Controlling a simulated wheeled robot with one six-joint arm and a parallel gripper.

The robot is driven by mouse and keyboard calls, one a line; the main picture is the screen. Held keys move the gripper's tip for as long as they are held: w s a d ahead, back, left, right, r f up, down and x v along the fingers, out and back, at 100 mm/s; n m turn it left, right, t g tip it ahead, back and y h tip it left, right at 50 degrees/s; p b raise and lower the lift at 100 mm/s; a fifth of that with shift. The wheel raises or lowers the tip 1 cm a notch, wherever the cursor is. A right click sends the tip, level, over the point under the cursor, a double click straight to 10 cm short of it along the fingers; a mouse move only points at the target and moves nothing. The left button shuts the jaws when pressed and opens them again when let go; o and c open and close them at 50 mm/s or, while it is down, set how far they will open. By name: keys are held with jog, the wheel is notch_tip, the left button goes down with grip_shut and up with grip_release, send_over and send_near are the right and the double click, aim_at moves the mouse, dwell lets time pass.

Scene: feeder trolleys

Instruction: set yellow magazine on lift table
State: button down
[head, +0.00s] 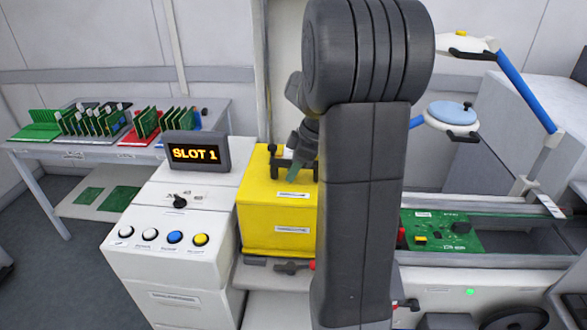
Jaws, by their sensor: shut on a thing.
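The yellow magazine (278,222) is a box with white labels, upright in the middle of the head view, right of the white control cabinet. My gripper (296,172) is at its top, shut on what looks like the dark handle there. My own arm hides the magazine's right part and some of the gripper. A pale platform (262,279), perhaps the lift table, shows just below the magazine. I cannot tell whether the magazine rests on it or hangs slightly above it.
The control cabinet (160,272) carries coloured buttons and a "SLOT 1" display (195,153) close to the magazine's left. A conveyor with a green circuit board (440,232) lies at right. A table (100,150) with board racks stands back left.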

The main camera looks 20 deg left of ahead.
jog(key=shift+f+b, duration=0.5)
jog(key=shift+b, duration=0.05)
jog(key=c, duration=1.1)
grip_release()
jog(key=shift+f, duration=0.2)
jog(key=b+v, duration=0.1)
jog(key=v, duration=1.3)
jog(key=shift+s+r, duration=0.1)
jog(key=p+x, duration=0.1)
jog(key=x, duration=1.3)
jog(key=shift+r, duration=0.15)
jog(key=shift+d, duration=0.1)
